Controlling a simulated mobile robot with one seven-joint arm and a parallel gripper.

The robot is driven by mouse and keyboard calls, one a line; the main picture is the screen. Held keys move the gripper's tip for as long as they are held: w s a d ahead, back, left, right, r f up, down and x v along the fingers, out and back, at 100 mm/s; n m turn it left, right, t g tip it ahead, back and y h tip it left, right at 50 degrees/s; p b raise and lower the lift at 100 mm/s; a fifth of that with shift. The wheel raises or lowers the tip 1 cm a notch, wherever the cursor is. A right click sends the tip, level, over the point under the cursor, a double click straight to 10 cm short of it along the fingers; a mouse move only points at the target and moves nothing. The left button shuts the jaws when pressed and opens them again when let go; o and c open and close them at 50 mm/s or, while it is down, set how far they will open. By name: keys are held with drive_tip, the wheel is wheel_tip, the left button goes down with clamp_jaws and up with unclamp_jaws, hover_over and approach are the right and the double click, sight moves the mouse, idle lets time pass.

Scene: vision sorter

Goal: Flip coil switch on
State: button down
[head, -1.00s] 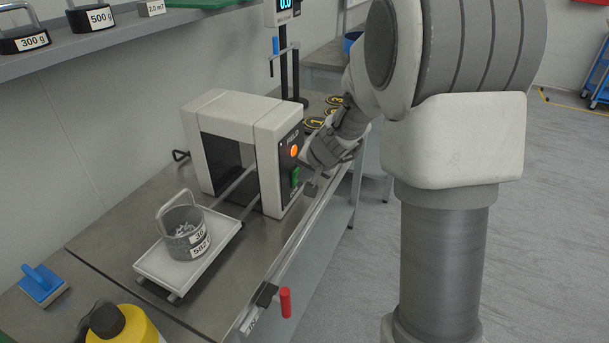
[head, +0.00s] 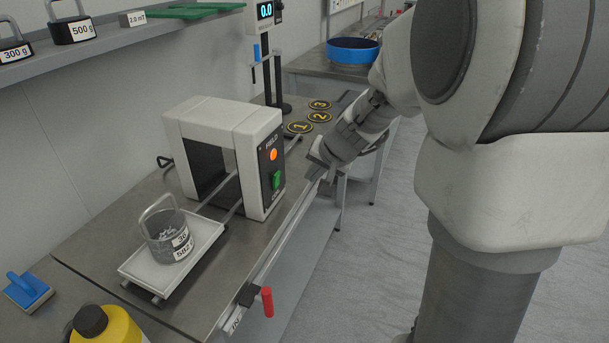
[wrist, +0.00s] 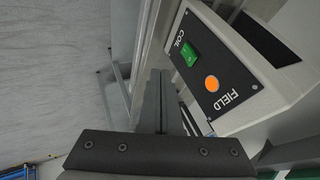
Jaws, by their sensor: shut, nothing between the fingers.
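The coil switch (head: 276,180) is a green rocker on the black front panel of a white arch-shaped coil unit (head: 205,117). It also shows in the wrist view (wrist: 186,53), by the word COIL. An orange round lamp (head: 273,155) labelled FIELD sits above it; the wrist view shows it bright orange (wrist: 212,84). My gripper (head: 313,176) is shut and empty, right of the panel and apart from the switch. In the wrist view its fingers (wrist: 160,92) point past the panel's side. I cannot tell which way the rocker is tilted.
A white tray (head: 135,262) on rails holds a handled container (head: 168,236) before the coil opening. A red-handled lever (head: 267,300) sticks out at the bench's front edge. Numbered discs (head: 299,127) and a stand with a display (head: 265,12) are behind. Open floor lies right.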

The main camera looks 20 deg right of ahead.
drive_tip(key=shift+v, duration=0.95)
drive_tip(key=s+a+r+n+p, duration=0.4)
drive_tip(key=s+a+r+p, duration=0.2)
drive_tip(key=s+r, duration=0.6)
drive_tip(key=s+r+n+g+h+p, duration=0.1)
drive_tip(key=s+r+p, duration=0.3)
drive_tip(key=s, duration=0.8)
drive_tip(key=shift+s+r+n+g+h+p, duration=0.35)
drive_tip(key=shift+r+n, duration=0.3)
drive_tip(key=shift+n, duration=0.25)
